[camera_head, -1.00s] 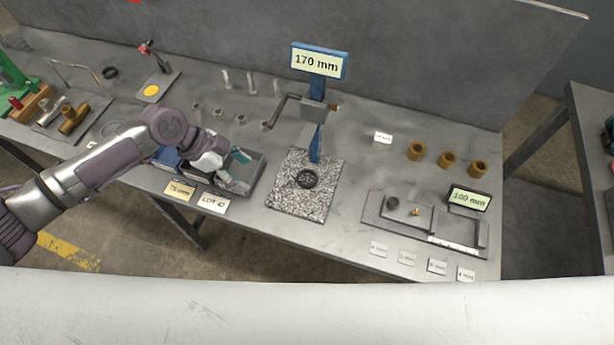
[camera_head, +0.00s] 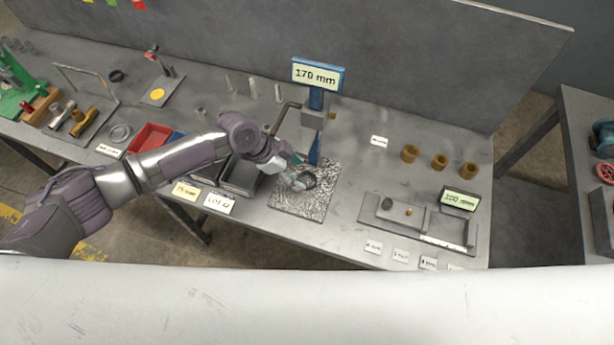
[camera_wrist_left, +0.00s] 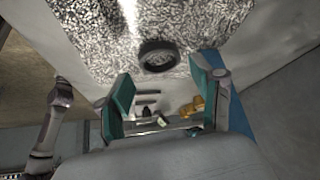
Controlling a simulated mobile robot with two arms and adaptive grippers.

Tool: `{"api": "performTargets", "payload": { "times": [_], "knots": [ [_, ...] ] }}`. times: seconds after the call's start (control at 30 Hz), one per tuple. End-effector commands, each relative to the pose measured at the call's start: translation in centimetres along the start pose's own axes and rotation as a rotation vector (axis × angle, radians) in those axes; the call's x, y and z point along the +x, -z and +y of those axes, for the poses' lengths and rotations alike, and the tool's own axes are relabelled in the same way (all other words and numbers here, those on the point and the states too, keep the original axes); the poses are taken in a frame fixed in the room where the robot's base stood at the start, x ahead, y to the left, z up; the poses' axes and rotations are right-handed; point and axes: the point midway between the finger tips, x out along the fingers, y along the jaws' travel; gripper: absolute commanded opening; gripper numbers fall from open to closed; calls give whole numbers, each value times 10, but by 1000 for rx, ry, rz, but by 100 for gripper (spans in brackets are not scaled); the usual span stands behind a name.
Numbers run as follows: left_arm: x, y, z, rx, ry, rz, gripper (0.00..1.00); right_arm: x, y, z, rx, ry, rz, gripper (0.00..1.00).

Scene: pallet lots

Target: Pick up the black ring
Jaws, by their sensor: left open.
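The black ring (camera_head: 309,180) lies flat on the speckled granite plate (camera_head: 290,205) under the blue gauge stand (camera_head: 316,140). In the left wrist view the ring (camera_wrist_left: 158,56) lies on the plate (camera_wrist_left: 100,50), beyond the fingertips and roughly centred between them. My left gripper (camera_head: 297,176) is at the ring's left side in the head view, partly over it. In the left wrist view my left gripper (camera_wrist_left: 165,92) has its teal-padded fingers wide apart with nothing between them. I cannot tell its exact height above the plate. My right gripper is not in view.
The gauge stand with its 170 mm display (camera_head: 317,74) rises right behind the ring. A grey bin (camera_head: 241,177) and a red bin (camera_head: 150,137) stand to the left. A fixture with a 100 mm display (camera_head: 459,198) and several brass bushings (camera_head: 439,161) are to the right.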

Motion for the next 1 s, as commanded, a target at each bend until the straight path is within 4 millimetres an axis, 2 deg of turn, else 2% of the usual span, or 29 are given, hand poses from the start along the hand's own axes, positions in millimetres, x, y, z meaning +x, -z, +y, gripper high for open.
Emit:
{"api": "performTargets", "payload": {
  "times": [0.1,0.2,0.47,0.67,0.73,0.77,1.0],
  "knots": [
    [17,1,0,-1,-2,0,66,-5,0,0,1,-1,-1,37],
    [26,1,0,-1,0,1,66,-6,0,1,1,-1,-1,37],
    [29,0,0,0,0,1,66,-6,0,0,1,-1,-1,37],
    [29,0,0,0,0,1,33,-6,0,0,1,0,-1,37],
    [29,0,0,0,0,1,31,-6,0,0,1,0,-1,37],
    [29,0,0,0,0,1,27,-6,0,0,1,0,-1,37],
    [28,0,0,0,0,2,27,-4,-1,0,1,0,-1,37]
  ]
}}
